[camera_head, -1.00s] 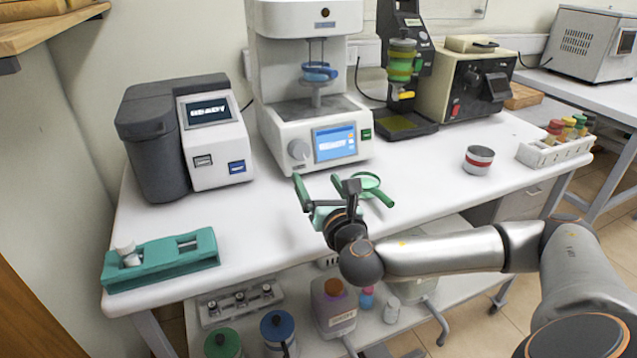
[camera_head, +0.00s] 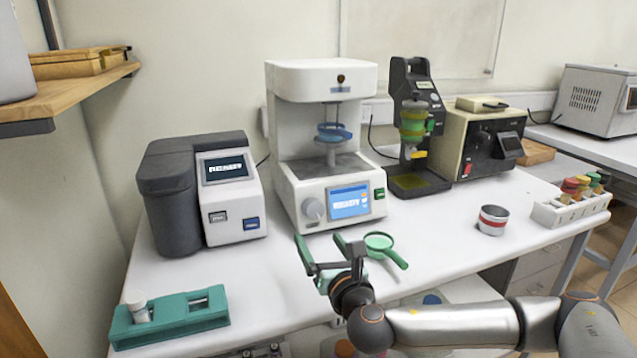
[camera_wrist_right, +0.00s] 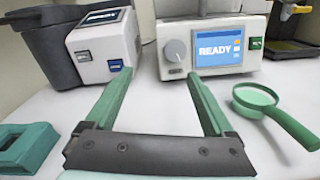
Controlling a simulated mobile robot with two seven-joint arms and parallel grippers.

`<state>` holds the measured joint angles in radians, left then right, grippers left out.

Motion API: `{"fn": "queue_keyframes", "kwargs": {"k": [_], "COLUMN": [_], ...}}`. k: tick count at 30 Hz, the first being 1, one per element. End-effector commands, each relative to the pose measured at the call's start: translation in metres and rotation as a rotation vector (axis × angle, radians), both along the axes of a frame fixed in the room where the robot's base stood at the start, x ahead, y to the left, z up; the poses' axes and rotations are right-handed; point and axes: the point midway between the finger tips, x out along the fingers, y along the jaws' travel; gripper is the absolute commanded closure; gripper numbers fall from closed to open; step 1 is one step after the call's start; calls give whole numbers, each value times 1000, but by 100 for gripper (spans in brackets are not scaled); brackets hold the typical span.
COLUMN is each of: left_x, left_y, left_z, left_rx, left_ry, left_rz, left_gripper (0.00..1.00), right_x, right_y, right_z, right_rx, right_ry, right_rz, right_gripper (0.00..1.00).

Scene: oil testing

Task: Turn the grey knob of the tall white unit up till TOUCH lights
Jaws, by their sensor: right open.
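The tall white unit (camera_head: 322,85) stands at the back of the bench, with a blue platform inside its open bay. Its grey knob (camera_head: 313,209) is at the lower left of the front panel, beside a blue screen (camera_head: 348,202). In the right wrist view the screen (camera_wrist_right: 218,48) reads READY and the knob (camera_wrist_right: 175,50) shows clearly beyond the fingers. My right gripper (camera_head: 319,239) is open and empty, its two green fingers pointing at the panel. The fingers are in front of and apart from the knob. My left gripper is out of view.
A green magnifying glass (camera_head: 381,243) lies just right of my right gripper. A grey and white analyser (camera_head: 227,195) stands left of the unit. A teal holder (camera_head: 170,318) is at front left. A striped tin (camera_head: 492,220) stands to the right.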

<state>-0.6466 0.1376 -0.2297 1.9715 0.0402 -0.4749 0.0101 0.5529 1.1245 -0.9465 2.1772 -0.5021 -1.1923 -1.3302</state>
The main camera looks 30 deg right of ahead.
Motion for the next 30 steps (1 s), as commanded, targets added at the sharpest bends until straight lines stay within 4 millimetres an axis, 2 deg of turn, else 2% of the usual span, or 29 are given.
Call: {"fn": "queue_keyframes", "kwargs": {"k": [1, 4, 8, 21, 26, 30], "left_x": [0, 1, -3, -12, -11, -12], "left_y": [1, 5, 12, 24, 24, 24], "left_z": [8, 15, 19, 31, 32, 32], "left_rx": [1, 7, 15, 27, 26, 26], "left_ry": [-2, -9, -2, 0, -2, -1], "left_rz": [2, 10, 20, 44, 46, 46], "left_gripper": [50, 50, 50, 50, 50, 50], "right_x": [2, 6, 8, -13, -13, -2], "right_y": [7, 17, 18, -38, -44, -47], "right_z": [2, 6, 8, -2, -4, -3], "right_rx": [-6, -38, -93, -304, -326, -326], "right_ry": [10, 13, 14, 46, 50, 48], "right_rz": [26, 78, 120, 107, 102, 100], "right_gripper": [12, 12, 12, 12, 12, 12]}}
